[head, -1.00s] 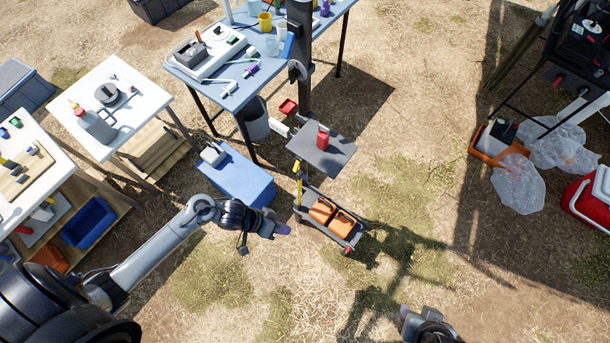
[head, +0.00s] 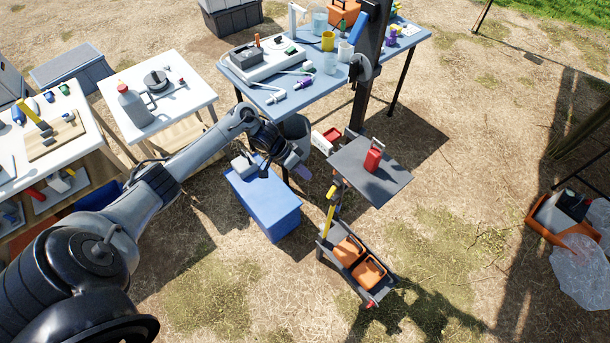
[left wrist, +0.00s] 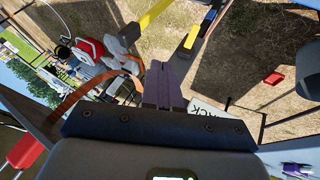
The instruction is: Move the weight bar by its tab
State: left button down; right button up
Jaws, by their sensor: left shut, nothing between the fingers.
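I cannot tell for certain which thing is the weight bar, and no tab shows clearly. A grey platform (head: 345,158) bears a red object with a handle (head: 373,157). Below it, a low cart (head: 376,296) carries orange blocks (head: 348,250) beside a yellow upright piece (head: 330,212). A yellow bar (left wrist: 157,20) passes beyond the fingertips there. My right gripper is out of view.
A blue box (head: 268,212) stands on the ground under my left forearm. The blue-grey worktable (head: 300,98) and a dark post (head: 368,85) are behind it. A white table (head: 185,100) stands at the left. Bare ground is open at the lower middle.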

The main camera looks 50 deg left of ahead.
pick_arm(q)
jog(key=w+d+f+b, duration=0.1)
jog(key=w+d+f, duration=0.1)
jog(key=d+f, duration=0.4)
jog(key=shift+w+d+f, duration=0.15)
jog(key=shift+w+d, duration=0.1)
jog(key=shift+d, duration=0.55)
